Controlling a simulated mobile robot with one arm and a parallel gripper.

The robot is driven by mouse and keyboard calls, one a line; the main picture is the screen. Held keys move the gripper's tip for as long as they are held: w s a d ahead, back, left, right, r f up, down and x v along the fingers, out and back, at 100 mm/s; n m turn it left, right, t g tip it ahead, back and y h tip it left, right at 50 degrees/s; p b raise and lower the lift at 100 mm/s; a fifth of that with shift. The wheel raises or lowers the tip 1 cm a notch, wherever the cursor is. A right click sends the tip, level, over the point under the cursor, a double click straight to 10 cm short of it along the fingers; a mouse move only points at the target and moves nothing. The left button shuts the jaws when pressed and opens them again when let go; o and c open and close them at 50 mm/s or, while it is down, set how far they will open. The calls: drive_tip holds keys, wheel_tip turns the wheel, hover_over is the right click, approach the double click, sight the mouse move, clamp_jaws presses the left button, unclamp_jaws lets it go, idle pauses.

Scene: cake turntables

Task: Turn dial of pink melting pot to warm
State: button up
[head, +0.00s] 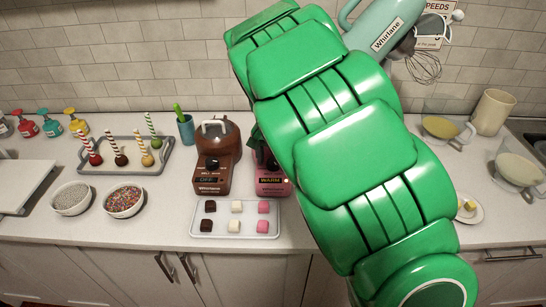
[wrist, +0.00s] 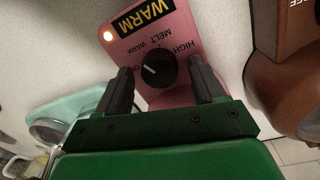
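The pink melting pot (head: 272,189) stands on the counter, mostly hidden behind my green arm in the head view. Its display (wrist: 146,15) reads WARM, and a small lamp (wrist: 108,36) beside it glows. In the wrist view its black dial (wrist: 160,70) has a white pointer mark on the side toward the warm and off labels. My gripper (wrist: 163,80) is open, with one dark finger on each side of the dial and visible gaps between fingers and dial.
A brown melting pot (head: 212,178) with its display on OFF stands close beside the pink one. A tray (head: 276,233) of dark, white and pink pieces lies in front. A teal stand mixer (head: 385,22) is behind my arm. Sprinkle bowls (head: 123,212) stand to the left.

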sight(272, 160)
drive_tip(key=shift+r, duration=0.1)
drive_tip(key=shift+w+a+r, duration=0.1)
drive_tip(key=shift+a+r, duration=0.05)
drive_tip(key=shift+r, duration=1.8)
drive_tip(key=shift+a+r, duration=0.1)
drive_tip(key=shift+r, duration=1.8)
drive_tip(key=s+d+r+n+t, duration=0.1)
drive_tip(key=s+d+r+n, duration=0.15)
drive_tip(key=s+d, duration=0.5)
drive_tip(key=s+d+r+n, duration=0.25)
drive_tip(key=s+d, duration=0.25)
drive_tip(key=d, duration=0.5)
drive_tip(key=s+d+n, duration=0.3)
drive_tip(key=s+d, duration=0.2)
drive_tip(key=s, duration=0.4)
drive_tip(key=s+a+f+m+g, duration=0.1)
drive_tip(key=s+a+m, duration=0.1)
drive_tip(key=s, duration=0.6)
drive_tip(key=s+a+f+m+g, duration=0.1)
drive_tip(key=s+a, duration=0.3)
drive_tip(key=s, duration=0.4)
drive_tip(key=shift+s+a+f+m+g+y, duration=0.2)
drive_tip(key=shift+s+f+m+g+y, duration=0.15)
drive_tip(key=shift+f+m, duration=0.4)
drive_tip(key=shift+o, duration=0.2)
drive_tip(key=shift+r, duration=0.15)
